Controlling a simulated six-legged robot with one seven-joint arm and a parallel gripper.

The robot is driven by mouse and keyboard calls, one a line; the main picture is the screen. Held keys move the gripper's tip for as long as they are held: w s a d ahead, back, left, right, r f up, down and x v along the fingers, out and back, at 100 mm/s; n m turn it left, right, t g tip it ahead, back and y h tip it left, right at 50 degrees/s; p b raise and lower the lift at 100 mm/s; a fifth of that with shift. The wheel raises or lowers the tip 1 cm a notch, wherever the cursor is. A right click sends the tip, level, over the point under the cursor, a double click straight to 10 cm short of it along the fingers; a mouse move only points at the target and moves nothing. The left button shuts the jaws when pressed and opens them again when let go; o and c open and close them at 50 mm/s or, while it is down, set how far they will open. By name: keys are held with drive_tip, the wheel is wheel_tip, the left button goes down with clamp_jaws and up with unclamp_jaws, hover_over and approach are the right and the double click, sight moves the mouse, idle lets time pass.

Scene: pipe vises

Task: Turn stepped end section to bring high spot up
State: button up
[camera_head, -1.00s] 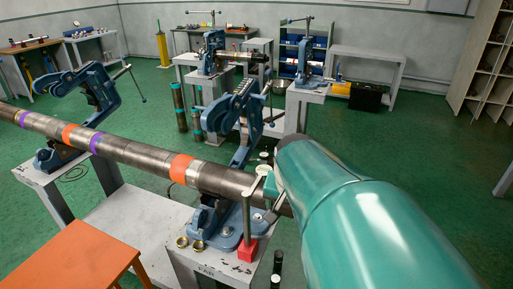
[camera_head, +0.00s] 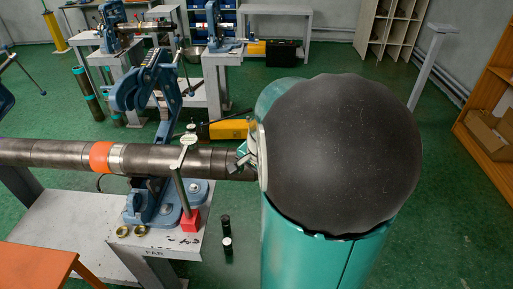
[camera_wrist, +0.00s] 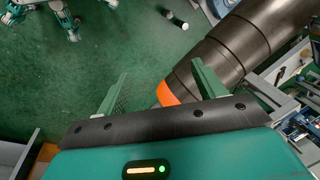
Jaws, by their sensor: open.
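The long dark pipe (camera_head: 60,153) lies level in the blue vise (camera_head: 150,95), with an orange band (camera_head: 99,157) and a pale band beside it. Its stepped end section (camera_head: 220,162) reaches right towards my gripper (camera_head: 245,157). In the wrist view the stepped end (camera_wrist: 235,50) comes in from the upper right, dark and ringed by step lines. An orange patch (camera_wrist: 166,94) shows at its near end, between the two green fingers of my gripper (camera_wrist: 160,72). The fingers stand apart, beside the end; contact cannot be told. My arm hides the pipe's tip in the head view.
The vise's T-handle (camera_head: 183,165) stands close in front of the pipe. A red block (camera_head: 190,221) and brass rings (camera_head: 131,231) sit on the grey bench (camera_head: 80,218). Dark cylinders (camera_head: 226,235) stand below the end. An orange table (camera_head: 30,265) is at lower left.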

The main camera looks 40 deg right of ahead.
drive_tip(key=s+d+r+m+t+h, duration=0.1)
drive_tip(key=s+d+m+t, duration=0.1)
drive_tip(key=s+d+m, duration=0.45)
drive_tip(key=s+d+r+m+t, duration=0.1)
drive_tip(key=s+d+m+t, duration=0.2)
drive_tip(key=d, duration=0.6)
drive_tip(key=shift+m, duration=0.35)
drive_tip(key=shift+w+r+x, duration=0.1)
drive_tip(key=shift+w+x, duration=0.05)
drive_tip(key=shift+x, duration=3.6)
drive_tip(key=shift+w+r+x, duration=0.1)
drive_tip(key=shift+x, duration=3.6)
drive_tip(key=shift+a, duration=0.15)
drive_tip(key=c, duration=1)
